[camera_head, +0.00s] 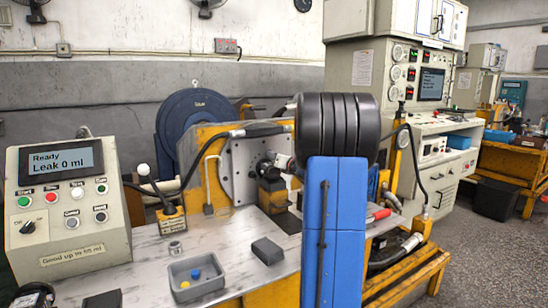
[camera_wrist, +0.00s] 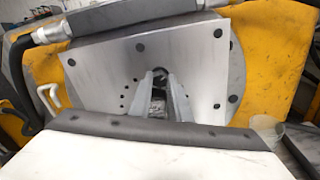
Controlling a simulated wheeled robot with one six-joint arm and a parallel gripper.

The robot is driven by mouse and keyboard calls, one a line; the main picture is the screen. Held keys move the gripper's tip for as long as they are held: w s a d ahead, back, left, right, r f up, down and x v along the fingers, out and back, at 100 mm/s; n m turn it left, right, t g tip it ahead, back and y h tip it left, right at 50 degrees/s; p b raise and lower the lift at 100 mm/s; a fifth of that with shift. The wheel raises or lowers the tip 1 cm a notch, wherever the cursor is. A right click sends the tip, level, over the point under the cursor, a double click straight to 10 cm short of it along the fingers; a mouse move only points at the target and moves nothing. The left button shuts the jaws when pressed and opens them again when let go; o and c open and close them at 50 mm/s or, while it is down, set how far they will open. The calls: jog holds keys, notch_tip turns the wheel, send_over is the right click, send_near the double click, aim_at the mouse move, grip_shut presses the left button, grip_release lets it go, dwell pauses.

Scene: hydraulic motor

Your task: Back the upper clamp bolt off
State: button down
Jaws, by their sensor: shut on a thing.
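My gripper (camera_wrist: 160,82) reaches toward the face of the grey metal plate (camera_wrist: 205,65) in the wrist view. Its two fingers are shut on a small dark part at their tips, which I take to be the upper clamp bolt (camera_wrist: 160,71); the fingers hide most of it. My blue arm covers the area to the right, and the bolt cannot be made out there.
A control box (camera_head: 68,205) reads "Ready, Leak 0 ml" at left. A grey tray (camera_head: 196,288) with a blue and a yellow piece, a dark block (camera_head: 267,250) and a small metal ring (camera_head: 175,249) lie on the bench. Hoses (camera_wrist: 25,45) run beside the plate.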

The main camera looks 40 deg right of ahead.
jog(key=shift+f, duration=0.15)
jog(key=c, duration=1.9)
grip_release()
jog(key=shift+s, duration=0.1)
jog(key=v, duration=1.7)
jog(key=shift+s+a, duration=0.1)
jog(key=shift+a, duration=0.1)
